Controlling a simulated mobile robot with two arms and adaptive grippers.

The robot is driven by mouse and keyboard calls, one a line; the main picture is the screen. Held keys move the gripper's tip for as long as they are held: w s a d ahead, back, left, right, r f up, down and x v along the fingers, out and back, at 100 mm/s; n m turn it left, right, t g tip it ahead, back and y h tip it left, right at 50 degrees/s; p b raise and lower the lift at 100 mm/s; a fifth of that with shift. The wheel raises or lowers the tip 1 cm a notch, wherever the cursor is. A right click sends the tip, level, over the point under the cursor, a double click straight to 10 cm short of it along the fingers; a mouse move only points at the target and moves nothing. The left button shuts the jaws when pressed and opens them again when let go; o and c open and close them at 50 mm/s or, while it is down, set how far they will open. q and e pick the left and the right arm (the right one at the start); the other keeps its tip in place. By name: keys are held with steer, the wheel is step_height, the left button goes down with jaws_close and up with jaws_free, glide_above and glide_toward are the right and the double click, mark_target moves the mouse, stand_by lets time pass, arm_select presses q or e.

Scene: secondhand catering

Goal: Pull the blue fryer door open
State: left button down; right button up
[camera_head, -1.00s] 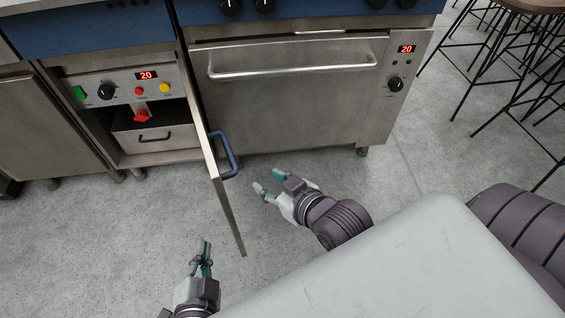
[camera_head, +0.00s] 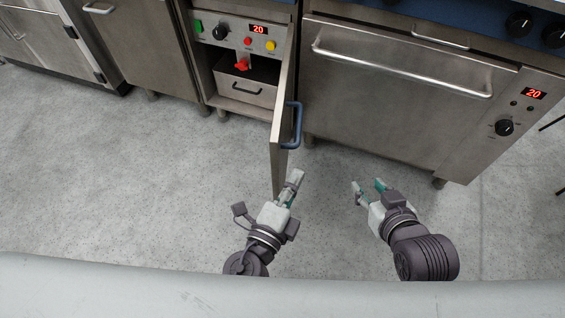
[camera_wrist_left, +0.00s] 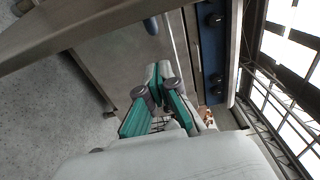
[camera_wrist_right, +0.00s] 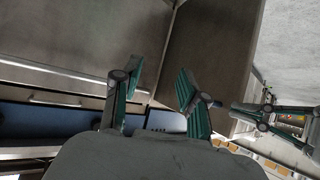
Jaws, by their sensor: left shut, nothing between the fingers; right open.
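The fryer door (camera_head: 283,120) is a steel panel with a blue handle (camera_head: 297,126). It stands wide open, swung out toward me and seen nearly edge-on in the head view. The fryer cabinet (camera_head: 233,75) behind it is exposed, with a drawer-like box and a red valve inside. My left gripper (camera_head: 291,186) is shut and empty, close to the door's near lower edge; I cannot tell whether it touches. My right gripper (camera_head: 367,186) is open and empty, to the right of the door and apart from the handle. Both grippers also show in their wrist views.
A steel oven (camera_head: 390,100) with a long bar handle stands to the right of the fryer. Steel cabinets (camera_head: 140,45) stand to the left. The grey floor (camera_head: 110,180) in front is clear. Stools show only at the far right edge.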

arm_select(q)
steer(key=shift+w+a, duration=1.4)
steer(key=shift+a, duration=0.05)
arm_select(e)
steer(key=shift+s+d+f+g, duration=0.35)
steer(key=shift+s+f+g, duration=0.35)
steer(key=shift+s+f, duration=0.1)
